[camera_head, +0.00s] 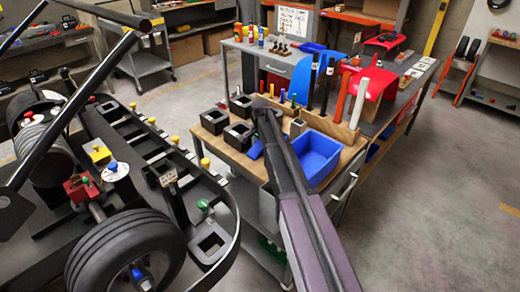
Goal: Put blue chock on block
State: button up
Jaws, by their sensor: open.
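A small blue piece (256,150), which looks like the blue chock, lies on the wooden bench top just left of my arm; my arm partly hides it. Several black blocks with square openings stand at the bench's left end: one at the front left (214,121), one nearer the arm (238,137) and one behind (241,105). I cannot tell which is the task's block. My gripper (266,108) is at the far end of my dark arm, over the bench beside the black blocks. Its fingers are small and dark here; it is open, with nothing visible in it.
A blue bin (316,156) sits on the bench right of my arm. Upright coloured tools and handles stand in a wooden rack (339,131) behind it. A kart with a black tyre (127,255) fills the left. Open grey floor (430,200) lies to the right.

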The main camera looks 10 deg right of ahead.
jog(key=c, duration=1.1)
jog(key=shift+o, duration=0.2)
jog(key=shift+r, duration=0.1)
notch_tip(320, 180, up, 18)
jog(key=p, duration=1.8)
